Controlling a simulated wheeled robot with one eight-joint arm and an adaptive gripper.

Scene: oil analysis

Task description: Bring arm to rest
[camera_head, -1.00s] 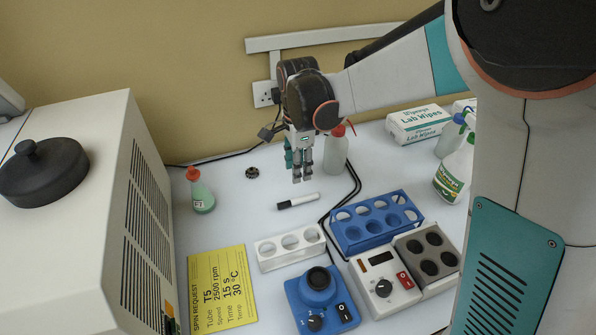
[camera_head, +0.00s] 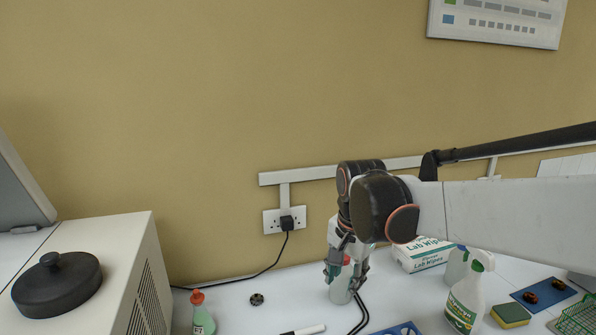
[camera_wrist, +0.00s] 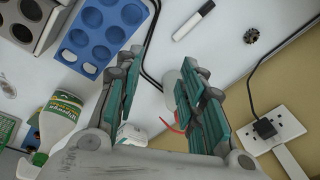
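My gripper (camera_head: 347,272) hangs pointing down over the back of the white bench, in front of the wall. In the wrist view my gripper (camera_wrist: 157,95) has its two teal-padded fingers spread apart with nothing between the pads. A white bottle with a red tip (camera_head: 341,288) stands behind the fingers in the head view, partly hidden by them. In the wrist view this bottle (camera_wrist: 172,82) shows beyond the fingers, partly covered by the right one.
A centrifuge (camera_head: 110,262) fills the left side. A blue rack (camera_wrist: 97,30) shows in the wrist view.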

